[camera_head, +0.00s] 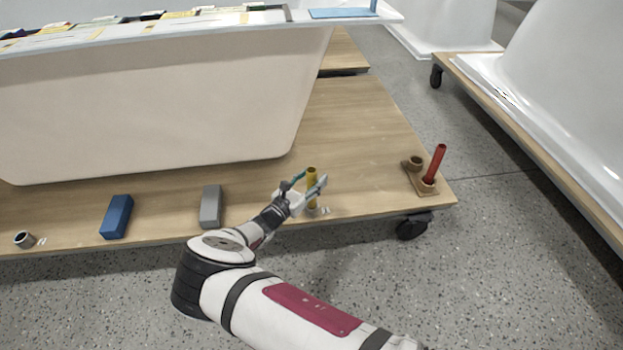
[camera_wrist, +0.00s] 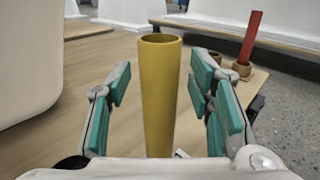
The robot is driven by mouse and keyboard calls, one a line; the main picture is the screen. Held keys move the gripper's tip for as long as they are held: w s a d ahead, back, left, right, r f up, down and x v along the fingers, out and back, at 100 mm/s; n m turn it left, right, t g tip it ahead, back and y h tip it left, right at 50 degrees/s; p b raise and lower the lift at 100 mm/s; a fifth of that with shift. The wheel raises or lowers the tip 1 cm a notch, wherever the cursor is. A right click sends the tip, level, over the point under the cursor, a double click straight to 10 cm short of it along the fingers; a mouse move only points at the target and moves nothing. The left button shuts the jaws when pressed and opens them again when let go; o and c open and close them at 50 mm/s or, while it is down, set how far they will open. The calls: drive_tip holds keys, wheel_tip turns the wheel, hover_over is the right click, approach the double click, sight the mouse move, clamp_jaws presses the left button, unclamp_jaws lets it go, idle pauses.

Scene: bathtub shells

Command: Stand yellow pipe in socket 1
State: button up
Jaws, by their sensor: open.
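The yellow pipe (camera_head: 312,187) stands upright on the wooden platform near its front edge. It also shows as a hollow tube in the wrist view (camera_wrist: 160,95). My gripper (camera_head: 304,187) is open, with its teal-padded fingers on either side of the pipe; in the wrist view there are gaps between the pads and the pipe. The pipe's lower end is hidden in the wrist view. At the platform's right corner a brown base holds two round sockets: one looks empty (camera_head: 414,162), the other (camera_head: 428,185) holds a red pipe (camera_head: 437,162), slightly tilted. I cannot tell which is socket 1.
A grey block (camera_head: 210,206), a blue block (camera_head: 116,216) and a short grey tube (camera_head: 25,240) lie along the platform's front edge (camera_head: 75,242). A large pale tub shell (camera_head: 160,110) stands behind them. The platform between the yellow pipe and the sockets is clear.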

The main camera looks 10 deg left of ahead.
drive_tip(key=v, duration=1.2)
